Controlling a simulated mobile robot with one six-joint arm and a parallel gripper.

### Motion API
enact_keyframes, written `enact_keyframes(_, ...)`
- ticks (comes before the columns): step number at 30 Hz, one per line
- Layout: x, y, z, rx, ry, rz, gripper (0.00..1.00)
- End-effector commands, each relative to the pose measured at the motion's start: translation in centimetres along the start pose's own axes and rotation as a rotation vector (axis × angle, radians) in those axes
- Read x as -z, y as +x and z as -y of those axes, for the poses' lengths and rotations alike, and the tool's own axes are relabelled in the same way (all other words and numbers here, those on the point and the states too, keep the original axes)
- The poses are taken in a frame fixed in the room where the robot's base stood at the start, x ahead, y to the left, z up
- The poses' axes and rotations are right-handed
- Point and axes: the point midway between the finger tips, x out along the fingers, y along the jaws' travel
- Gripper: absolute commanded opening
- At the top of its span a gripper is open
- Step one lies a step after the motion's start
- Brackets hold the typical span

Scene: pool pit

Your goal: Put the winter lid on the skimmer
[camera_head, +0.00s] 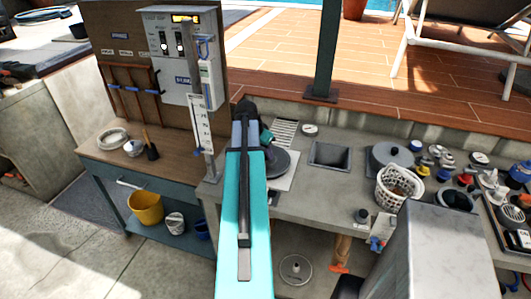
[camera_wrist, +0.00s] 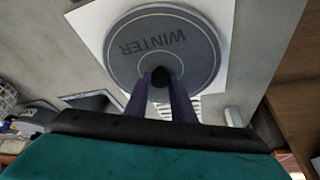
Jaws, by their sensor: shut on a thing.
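The winter lid is a grey disc with WINTER written on it and a dark knob in its middle (camera_wrist: 196,52). In the head view, part of the lid (camera_head: 280,164) shows beside my arm, over a white sheet on the counter. My gripper (camera_wrist: 160,78) is shut on the knob, with one purple finger on each side. I cannot tell whether the lid touches the sheet or is just above it. The skimmer is not clearly marked. A round grey housing with a knobbed top (camera_head: 390,155) stands to the right on the counter.
A square grey basin (camera_head: 330,154) and a white basket (camera_head: 399,187) are on the counter. Several small fittings crowd its right end. A panel with a gauge (camera_head: 205,80) stands at the left. A pale disc (camera_head: 295,269) lies below the counter.

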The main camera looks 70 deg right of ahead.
Motion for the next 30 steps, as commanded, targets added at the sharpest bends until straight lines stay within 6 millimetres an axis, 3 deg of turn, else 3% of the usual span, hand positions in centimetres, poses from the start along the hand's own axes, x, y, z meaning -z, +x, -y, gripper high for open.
enact_keyframes(30,-0.5,1.1,0.0,0.000,0.000,-0.001,0.00)
